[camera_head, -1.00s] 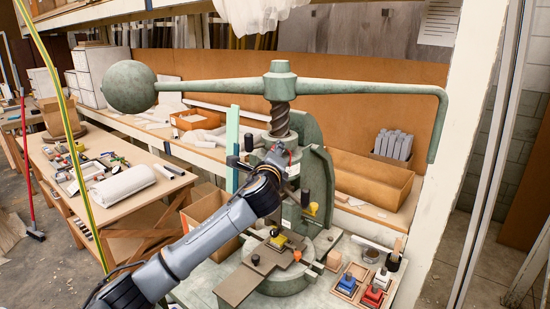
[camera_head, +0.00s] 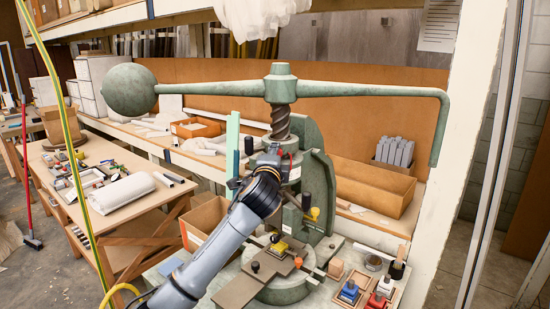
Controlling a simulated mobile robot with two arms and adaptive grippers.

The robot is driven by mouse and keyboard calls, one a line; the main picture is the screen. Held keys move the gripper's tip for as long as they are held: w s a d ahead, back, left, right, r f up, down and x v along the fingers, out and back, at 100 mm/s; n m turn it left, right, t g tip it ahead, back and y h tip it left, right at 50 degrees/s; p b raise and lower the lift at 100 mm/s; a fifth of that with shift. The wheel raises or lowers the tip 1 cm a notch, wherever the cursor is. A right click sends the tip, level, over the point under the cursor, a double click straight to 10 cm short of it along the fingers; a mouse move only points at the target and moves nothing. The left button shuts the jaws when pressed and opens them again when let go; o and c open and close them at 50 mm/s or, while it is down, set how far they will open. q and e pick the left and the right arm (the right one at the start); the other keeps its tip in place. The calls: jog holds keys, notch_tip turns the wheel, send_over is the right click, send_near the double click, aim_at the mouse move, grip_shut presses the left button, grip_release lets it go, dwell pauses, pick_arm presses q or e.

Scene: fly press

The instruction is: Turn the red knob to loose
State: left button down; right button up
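The green fly press (camera_head: 318,165) stands on the bench, with a long handle bar (camera_head: 360,88) and a ball weight (camera_head: 130,90) on top. A small red patch (camera_head: 291,155) shows on the press column just right of my gripper; it may be the red knob, but it is too small to be sure. My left arm comes up from the bottom, and its gripper (camera_head: 275,153) is at the column below the screw (camera_head: 280,122). Its fingers are mostly hidden by the wrist, so I cannot tell whether they touch the knob. My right gripper is not in view.
A yellow part (camera_head: 278,246) lies on the press bed. Blue (camera_head: 349,290) and red (camera_head: 377,300) blocks sit in wooden holders at the lower right. A cardboard box (camera_head: 205,222) stands left of the press. A side table (camera_head: 150,225) holds tools and a white roll.

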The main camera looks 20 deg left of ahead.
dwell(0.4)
pick_arm(q)
jog(key=c, duration=1)
grip_release()
jog(key=shift+c, duration=0.2)
jog(key=shift+s, duration=0.1)
jog(key=s+d, duration=0.2)
jog(key=s, duration=0.9)
jog(key=shift+s, duration=0.35)
